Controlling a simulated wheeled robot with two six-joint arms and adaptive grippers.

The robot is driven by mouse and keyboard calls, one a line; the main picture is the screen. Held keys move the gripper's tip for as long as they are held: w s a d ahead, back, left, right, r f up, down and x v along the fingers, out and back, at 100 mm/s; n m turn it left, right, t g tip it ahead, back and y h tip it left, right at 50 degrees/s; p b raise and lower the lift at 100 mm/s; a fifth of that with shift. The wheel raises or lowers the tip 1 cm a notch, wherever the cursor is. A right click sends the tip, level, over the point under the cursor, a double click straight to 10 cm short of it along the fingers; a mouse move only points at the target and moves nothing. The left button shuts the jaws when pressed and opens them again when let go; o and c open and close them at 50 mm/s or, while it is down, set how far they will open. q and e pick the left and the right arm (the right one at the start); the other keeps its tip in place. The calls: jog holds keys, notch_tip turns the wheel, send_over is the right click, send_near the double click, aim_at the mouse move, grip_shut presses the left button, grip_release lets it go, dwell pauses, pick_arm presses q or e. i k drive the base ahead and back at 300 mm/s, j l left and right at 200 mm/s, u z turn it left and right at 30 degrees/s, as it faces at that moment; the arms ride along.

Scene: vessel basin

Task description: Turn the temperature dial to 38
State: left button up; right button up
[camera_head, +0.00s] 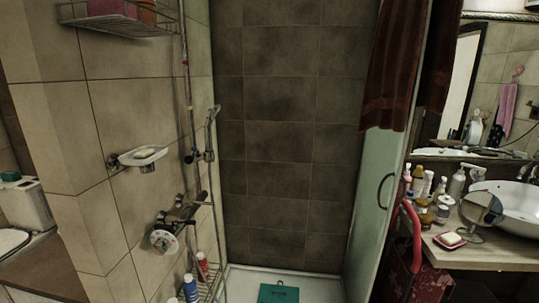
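A chrome shower mixer (186,210) is fixed to the tiled wall on the left of the shower. A round pale dial-like disc (163,239) faces outward at its near lower end. Its markings are too small to read, so I cannot tell what setting it shows. Neither my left gripper nor my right gripper shows in the head view.
A soap dish (143,155) and a wire basket (118,20) stick out from the left wall. Several bottles (190,288) stand below the mixer. A glass door (376,200) and a cluttered sink counter (470,250) are at right. The shower's middle is open.

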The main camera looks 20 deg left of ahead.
aim_at(162, 245)
jog(key=u, duration=1.25)
